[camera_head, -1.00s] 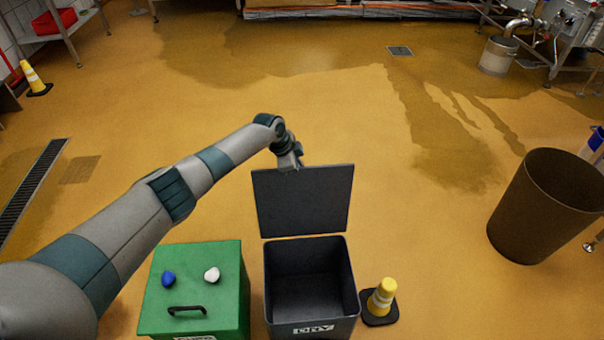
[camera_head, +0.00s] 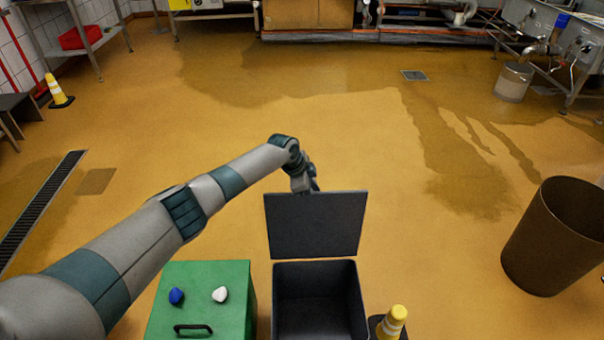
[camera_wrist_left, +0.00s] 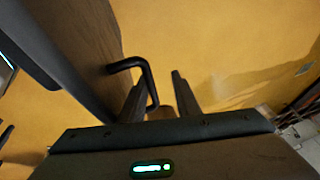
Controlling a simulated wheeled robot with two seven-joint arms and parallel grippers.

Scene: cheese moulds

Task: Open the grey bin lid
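The grey bin (camera_head: 320,318) stands in the lower middle of the head view, its dark inside showing. Its lid (camera_head: 315,225) stands raised at the bin's far edge. My left arm reaches in from the left, and its gripper end is at the lid's top edge, partly hidden behind the lid. In the left wrist view the lid's black bent handle (camera_wrist_left: 147,76) reaches between the two fingers of my left gripper (camera_wrist_left: 159,88). The fingers are apart, with a gap beside the handle. My right gripper is not in view.
A green bin (camera_head: 235,315) with a blue and a white lump on its lid stands left of the grey bin. A yellow cone (camera_head: 391,322) stands close on the right. A brown barrel (camera_head: 550,240) is at far right. The floor beyond is open, with wet patches.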

